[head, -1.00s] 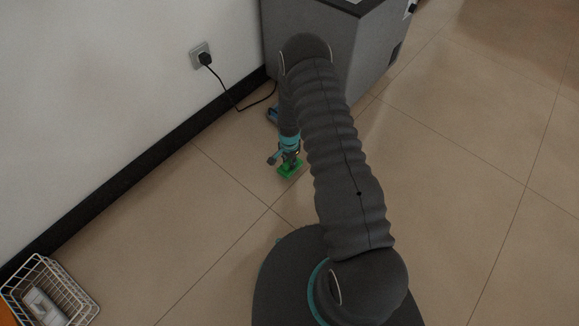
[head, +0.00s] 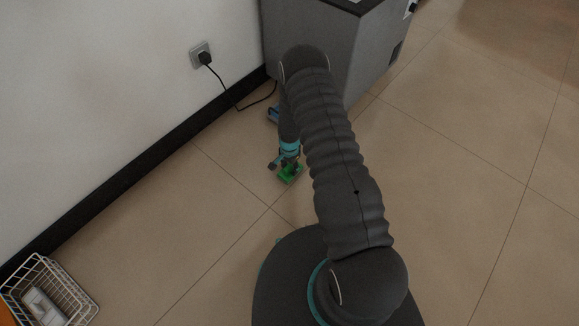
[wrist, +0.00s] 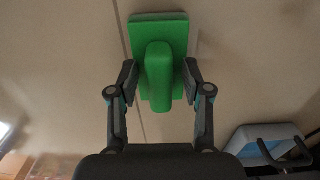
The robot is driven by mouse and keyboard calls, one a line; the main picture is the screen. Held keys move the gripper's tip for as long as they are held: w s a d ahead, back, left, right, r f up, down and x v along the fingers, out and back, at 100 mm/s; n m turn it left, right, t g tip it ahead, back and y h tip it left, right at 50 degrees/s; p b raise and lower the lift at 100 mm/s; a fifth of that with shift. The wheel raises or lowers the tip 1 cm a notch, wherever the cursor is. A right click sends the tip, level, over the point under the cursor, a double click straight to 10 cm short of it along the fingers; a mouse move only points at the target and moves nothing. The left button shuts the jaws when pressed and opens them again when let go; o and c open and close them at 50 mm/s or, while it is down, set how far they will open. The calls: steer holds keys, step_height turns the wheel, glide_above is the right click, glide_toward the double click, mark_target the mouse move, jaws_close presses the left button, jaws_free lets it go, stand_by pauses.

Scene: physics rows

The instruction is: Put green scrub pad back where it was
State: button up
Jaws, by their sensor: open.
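The green scrub pad (head: 291,174) lies on the floor tiles in the head view, under the end of my arm. In the wrist view the pad (wrist: 176,28) shows as a flat green plate with a raised green handle (wrist: 159,78). My gripper (head: 284,166) is just above the pad. In the wrist view my gripper (wrist: 159,82) is open, with one finger on each side of the handle. A small gap shows between each finger and the handle. The pad's near end is partly hidden by the fingers.
A white wire basket (head: 50,292) with things in it stands at the lower left by the wall. A grey cabinet (head: 320,45) stands at the back. A blue object (head: 272,115) lies near it, and a black cord (head: 238,108) runs from the wall socket. Floor at right is clear.

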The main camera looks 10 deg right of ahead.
steer(key=shift+r, duration=0.1)
steer(key=s+r+n+t, duration=0.1)
steer(key=s+r+n, duration=0.15)
steer(key=r, duration=2.05)
steer(key=s+r+n+t, duration=0.2)
steer(key=s+r, duration=0.1)
steer(key=r, duration=2)
steer(key=s+r+n+t, duration=0.1)
steer(key=s+r+n, duration=0.1)
steer(key=s+r, duration=0.3)
steer(key=s+r+n, duration=0.2)
steer(key=s+r, duration=0.3)
steer(key=s, duration=0.6)
steer(key=s+r+n+t, duration=0.1)
steer(key=s+r+n, duration=0.1)
steer(key=s+r, duration=0.4)
steer(key=s, duration=0.2)
steer(key=shift+s+t+p, duration=0.3)
steer(key=shift+s+p, duration=0.05)
steer(key=shift+s, duration=0.05)
steer(key=shift+d, duration=0.1)
steer(key=shift+r, duration=0.2)
